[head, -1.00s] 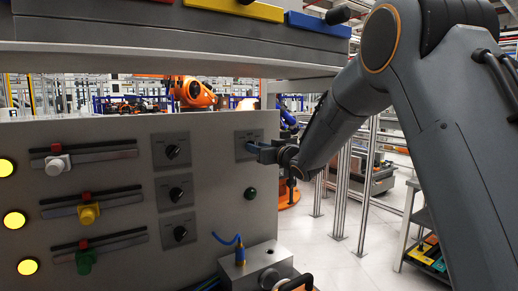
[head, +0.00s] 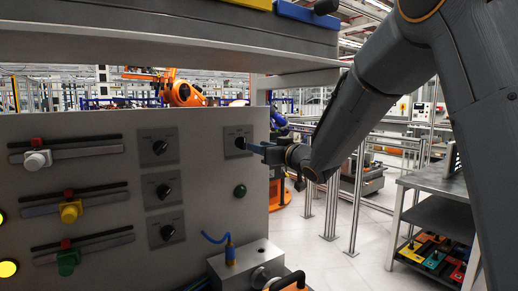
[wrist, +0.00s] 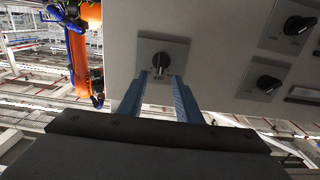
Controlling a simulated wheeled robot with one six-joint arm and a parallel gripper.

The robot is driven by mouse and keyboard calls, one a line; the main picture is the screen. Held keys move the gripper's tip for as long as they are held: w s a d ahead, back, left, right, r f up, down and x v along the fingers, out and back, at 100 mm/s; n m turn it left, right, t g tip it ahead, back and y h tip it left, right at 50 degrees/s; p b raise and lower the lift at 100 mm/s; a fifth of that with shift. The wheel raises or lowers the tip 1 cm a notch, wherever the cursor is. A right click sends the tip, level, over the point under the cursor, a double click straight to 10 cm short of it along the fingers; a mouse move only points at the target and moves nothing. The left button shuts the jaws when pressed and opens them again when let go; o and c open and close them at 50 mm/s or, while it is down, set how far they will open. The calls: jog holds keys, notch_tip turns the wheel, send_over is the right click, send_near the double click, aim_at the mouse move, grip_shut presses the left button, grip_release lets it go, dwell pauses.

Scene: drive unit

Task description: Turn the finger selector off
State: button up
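A dark rotary selector (head: 240,143) sits on a square grey plate at the panel's upper right. I cannot read its label well enough to tell that it is the finger selector. It also shows in the wrist view (wrist: 161,62), its handle near upright in that picture. My gripper (head: 254,148) is just right of the knob in the head view. In the wrist view my gripper (wrist: 159,76) has its two blue fingers apart, with the knob's lower end in line with the gap. I cannot tell whether they touch it. Nothing is held.
Several like selectors, one of them in the middle (head: 163,191), stand in a column to the left. Sliders with white (head: 38,159), yellow (head: 71,211) and green knobs lie further left. A green button (head: 240,191) and a metal block (head: 245,262) are below.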

jog(key=s+d+f+m+g+h, duration=0.25)
jog(key=s+d+f, duration=0.2)
jog(key=f, duration=0.25)
jog(key=s+d+f+m+g+h, duration=0.1)
jog(key=s+d+f+h, duration=0.2)
jog(key=d+f, duration=0.25)
jog(key=s+d+f+m+g+h, duration=0.1)
jog(key=s+d+f+m+h, duration=0.15)
jog(key=s+d+f, duration=0.35)
jog(key=s+d+f+g+h, duration=0.1)
jog(key=s+f+g, duration=0.3)
jog(key=s, duration=0.8)
jog(key=s+d+f+g+h, duration=0.1)
jog(key=s+f+g, duration=0.4)
jog(key=s+f, duration=0.4)
jog(key=s+b, duration=0.1)
jog(key=s, duration=0.2)
jog(key=shift+s+d+f+m, duration=0.25)
jog(key=shift+s+d+m, duration=0.15)
